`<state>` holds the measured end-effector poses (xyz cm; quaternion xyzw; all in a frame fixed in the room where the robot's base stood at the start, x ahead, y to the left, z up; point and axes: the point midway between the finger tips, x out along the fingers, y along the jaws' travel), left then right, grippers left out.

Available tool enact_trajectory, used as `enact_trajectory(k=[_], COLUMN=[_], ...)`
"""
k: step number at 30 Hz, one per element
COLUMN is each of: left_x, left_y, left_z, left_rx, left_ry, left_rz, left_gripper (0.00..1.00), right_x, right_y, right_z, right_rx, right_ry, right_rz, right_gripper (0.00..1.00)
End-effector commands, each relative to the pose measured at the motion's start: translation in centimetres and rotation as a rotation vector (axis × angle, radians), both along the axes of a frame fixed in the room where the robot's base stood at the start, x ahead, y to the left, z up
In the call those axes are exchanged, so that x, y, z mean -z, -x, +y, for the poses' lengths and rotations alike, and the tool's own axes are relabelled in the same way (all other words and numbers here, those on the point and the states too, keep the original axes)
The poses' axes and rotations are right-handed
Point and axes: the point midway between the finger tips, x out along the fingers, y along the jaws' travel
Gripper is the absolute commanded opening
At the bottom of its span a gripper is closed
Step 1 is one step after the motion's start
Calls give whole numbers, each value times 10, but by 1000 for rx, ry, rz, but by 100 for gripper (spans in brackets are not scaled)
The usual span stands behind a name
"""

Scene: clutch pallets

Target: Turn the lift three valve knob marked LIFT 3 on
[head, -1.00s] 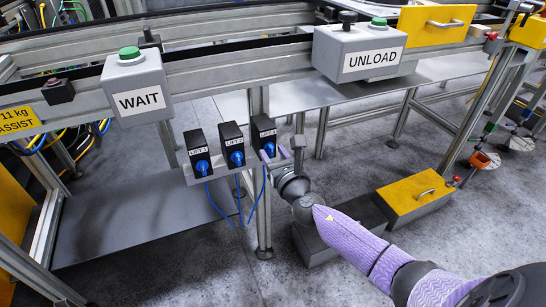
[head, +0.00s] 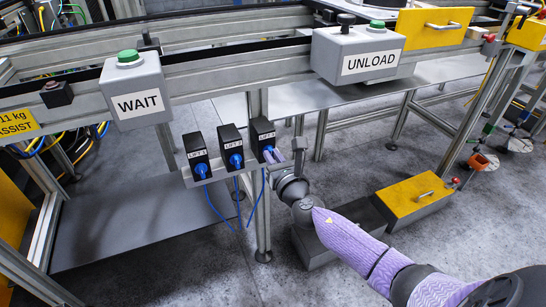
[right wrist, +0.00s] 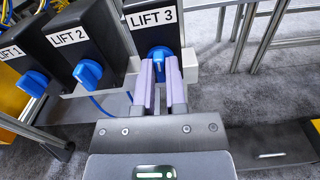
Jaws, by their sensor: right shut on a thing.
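The LIFT 3 valve is a black box (head: 262,132) with a white label, at the right end of a row of three on a grey bracket. Its blue knob (right wrist: 160,55) shows between my gripper's fingers in the right wrist view. My right gripper (head: 271,156) reaches it from the lower right. Its two pale purple fingers (right wrist: 160,72) are shut on the knob, one on each side. The fingers hide much of the knob in the head view. My left gripper is not in view.
The LIFT 2 box (head: 232,141) and LIFT 1 box (head: 196,145), each with a blue knob, stand close to the left. Blue hoses hang below. WAIT (head: 137,91) and UNLOAD (head: 358,54) button boxes are above. A yellow-lidded box (head: 414,196) is on the floor.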

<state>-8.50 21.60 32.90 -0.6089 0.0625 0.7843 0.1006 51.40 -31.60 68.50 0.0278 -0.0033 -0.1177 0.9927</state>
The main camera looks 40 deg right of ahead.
Motion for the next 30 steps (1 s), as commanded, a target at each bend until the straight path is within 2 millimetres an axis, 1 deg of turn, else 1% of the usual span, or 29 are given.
enact_trajectory(k=[8,21,30], left_x=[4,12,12], left_y=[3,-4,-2], left_z=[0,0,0], left_rx=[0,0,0], left_ry=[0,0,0], left_rz=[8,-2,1], left_gripper=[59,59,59], right_x=[2,2,2], right_y=[0,1,1], right_z=[0,-1,-2], right_rx=[0,0,2], right_ry=[-198,-605,-882], right_rz=[-46,-144,-211], right_gripper=[0,0,0])
